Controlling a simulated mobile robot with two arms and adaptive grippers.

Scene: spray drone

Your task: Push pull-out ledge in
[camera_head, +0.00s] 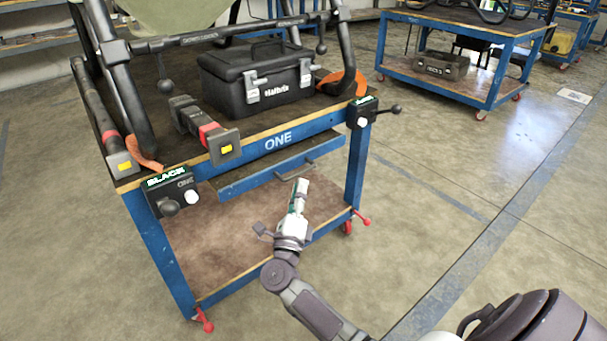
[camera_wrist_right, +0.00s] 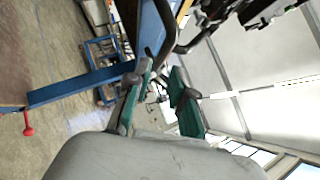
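The pull-out ledge (camera_head: 245,181) is a blue-fronted board with a dark top, under the tabletop of the blue cart marked ONE. It sticks out a little from under the table edge. A dark bar handle (camera_head: 294,169) is on its front. My right gripper (camera_head: 300,183) is just in front of the ledge, its tips close below the handle in the head view; I cannot tell whether they touch. In the right wrist view its green-padded fingers (camera_wrist_right: 163,70) are apart, with nothing clearly held between them. My left gripper is in neither view.
The blue cart (camera_head: 277,142) carries a black toolbox (camera_head: 262,85) and dark tubular legs. Black control boxes (camera_head: 171,191) with knobs are on its corners. Its lower shelf (camera_head: 240,240) is empty. A second blue cart (camera_head: 470,35) stands at the back right. The floor between is clear.

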